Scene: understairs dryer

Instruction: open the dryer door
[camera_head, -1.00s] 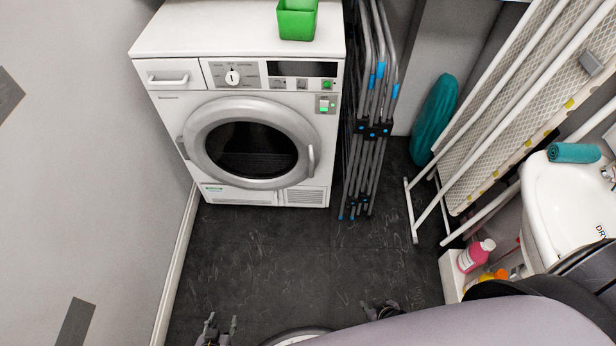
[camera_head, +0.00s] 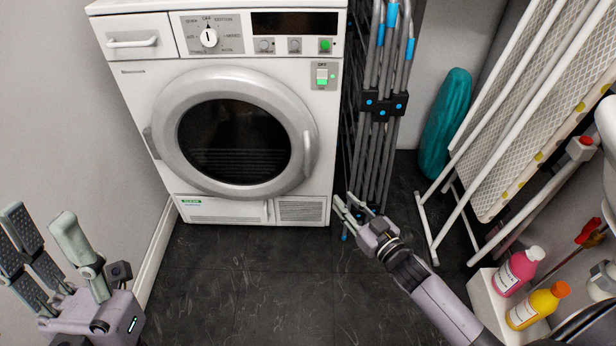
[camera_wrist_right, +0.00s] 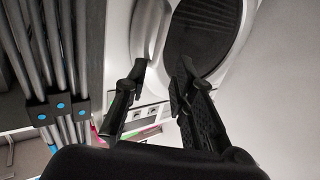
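The white dryer (camera_head: 152,86) stands ahead against the left wall. Its round door (camera_head: 292,100) has a grey rim and dark glass and is shut. A grip (camera_head: 308,153) sits on the rim's right side. In the right wrist view the door rim (camera_wrist_right: 150,32) shows beyond the fingers. My right gripper (camera_head: 357,208) is open and empty, low and to the right of the door, apart from it. It also shows in the right wrist view (camera_wrist_right: 155,95). My left gripper (camera_head: 52,250) is open and empty at the lower left, near the wall.
A folded grey drying rack (camera_head: 376,105) stands close to the dryer's right side, just behind my right gripper. A white ironing board (camera_head: 540,110), a teal object (camera_head: 445,122) and bottles (camera_head: 518,270) are to the right. The dark floor (camera_head: 260,290) before the dryer is clear.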

